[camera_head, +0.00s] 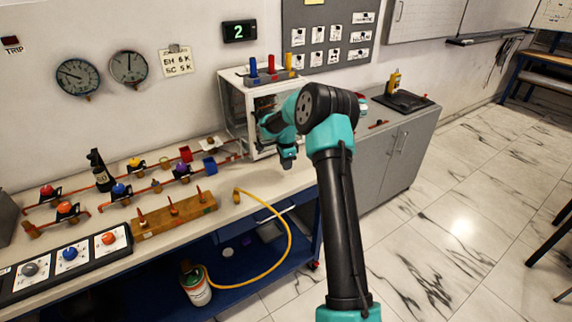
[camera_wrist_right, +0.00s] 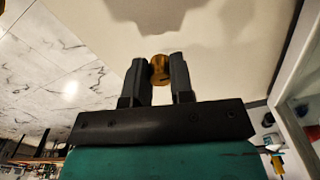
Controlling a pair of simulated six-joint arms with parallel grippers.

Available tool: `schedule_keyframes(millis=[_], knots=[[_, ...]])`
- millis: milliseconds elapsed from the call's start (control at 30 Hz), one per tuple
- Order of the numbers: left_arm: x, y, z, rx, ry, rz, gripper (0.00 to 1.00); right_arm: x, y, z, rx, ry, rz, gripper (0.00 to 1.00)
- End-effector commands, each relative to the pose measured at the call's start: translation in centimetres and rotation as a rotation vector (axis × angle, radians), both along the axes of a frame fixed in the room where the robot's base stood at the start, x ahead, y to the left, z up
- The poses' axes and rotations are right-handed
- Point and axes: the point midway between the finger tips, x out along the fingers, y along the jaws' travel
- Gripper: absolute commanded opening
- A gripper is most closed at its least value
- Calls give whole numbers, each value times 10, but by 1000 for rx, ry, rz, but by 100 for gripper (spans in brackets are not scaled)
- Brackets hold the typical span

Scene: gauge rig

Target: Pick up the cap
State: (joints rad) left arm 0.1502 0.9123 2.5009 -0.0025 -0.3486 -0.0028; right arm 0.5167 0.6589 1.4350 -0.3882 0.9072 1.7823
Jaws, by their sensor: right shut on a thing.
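A small round brass-coloured piece, which looks like the cap (camera_wrist_right: 158,70), sits between the two dark fingers of my right gripper (camera_wrist_right: 159,80) in the right wrist view. The fingers are shut on its sides, and pale bench surface shows behind it. In the head view my right gripper (camera_head: 288,165) hangs over the bench, in front of the open-fronted white cabinet. The cap cannot be made out there. My left gripper is not in view.
The white cabinet (camera_head: 232,108) carries blue, red and yellow cylinders on top. A wooden block with pegs (camera_head: 172,214), red pipes with coloured valves, and a knob panel (camera_head: 70,257) occupy the bench (camera_head: 240,213). A yellow hose (camera_head: 288,235) hangs over its front edge.

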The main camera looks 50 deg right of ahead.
Motion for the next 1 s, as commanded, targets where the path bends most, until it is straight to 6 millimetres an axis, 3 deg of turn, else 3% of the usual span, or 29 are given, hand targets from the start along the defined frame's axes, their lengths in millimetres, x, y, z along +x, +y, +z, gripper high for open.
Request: schedule_keyframes(millis=[600, 1000], knots=[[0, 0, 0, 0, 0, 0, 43, -74, 85, 11, 1, 0, 2, 0], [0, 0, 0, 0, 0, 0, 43, -96, 109, 13, 0, 0, -1, 0]])
